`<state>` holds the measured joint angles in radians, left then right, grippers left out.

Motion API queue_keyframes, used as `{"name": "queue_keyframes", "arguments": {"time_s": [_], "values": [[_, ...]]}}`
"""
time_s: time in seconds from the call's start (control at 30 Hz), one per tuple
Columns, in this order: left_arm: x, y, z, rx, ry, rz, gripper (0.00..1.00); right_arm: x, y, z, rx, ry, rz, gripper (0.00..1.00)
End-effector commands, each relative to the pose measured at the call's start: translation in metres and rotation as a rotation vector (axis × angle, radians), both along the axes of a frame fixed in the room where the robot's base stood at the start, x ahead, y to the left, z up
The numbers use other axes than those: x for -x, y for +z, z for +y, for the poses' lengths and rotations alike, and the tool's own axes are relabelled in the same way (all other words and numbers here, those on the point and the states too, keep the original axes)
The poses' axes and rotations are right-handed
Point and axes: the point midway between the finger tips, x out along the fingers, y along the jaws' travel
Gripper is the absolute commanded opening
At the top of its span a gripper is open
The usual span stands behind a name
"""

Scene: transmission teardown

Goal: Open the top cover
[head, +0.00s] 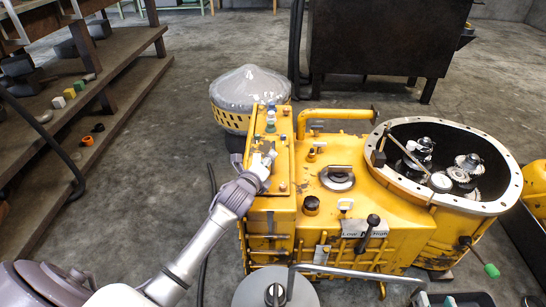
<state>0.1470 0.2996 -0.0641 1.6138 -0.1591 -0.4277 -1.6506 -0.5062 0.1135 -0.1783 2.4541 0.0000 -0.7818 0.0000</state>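A yellow transmission housing (385,215) stands in the middle right of the head view. On its left side is a long raised yellow section (284,180) with bolts and small fittings along its top. A round lid with a handle (338,178) sits on the flat top, closed as far as I can see. Which part is the top cover is not clear. My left gripper (268,158) is over the raised section, touching or just above it. Its fingers are too small to tell whether they are open or hold anything. My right gripper is not in view.
The round bell opening (447,160) holds shafts and gears. A yellow pipe handle (335,113) and black-knobbed lever (370,228) stick up. A grey round lid (275,288) is in front. A shelf (85,85) stands left, a wrapped drum (248,90) behind.

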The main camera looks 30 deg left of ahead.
Motion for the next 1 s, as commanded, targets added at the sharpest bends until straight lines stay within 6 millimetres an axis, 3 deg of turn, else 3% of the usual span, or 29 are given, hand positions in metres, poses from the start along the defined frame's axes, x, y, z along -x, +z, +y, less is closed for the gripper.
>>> {"name": "queue_keyframes", "arguments": {"time_s": [0.2,0.4,0.83,1.0], "values": [[-0.029,-0.008,0.003,0.001,0.001,-0.001,0.37,-0.018,0.036,0.010,-0.056,0.015,-0.231,0.40],[-0.044,-0.011,0.005,0.001,0.000,0.000,0.37,-0.023,0.062,0.016,-0.092,0.024,-0.374,0.40],[-0.049,-0.011,0.006,0.000,0.000,0.001,0.37,-0.023,0.073,0.017,-0.106,0.027,-0.428,0.40],[-0.049,-0.011,0.006,0.000,0.000,0.001,0.09,-0.024,0.073,0.017,-0.106,0.027,-0.427,0.40]]}}
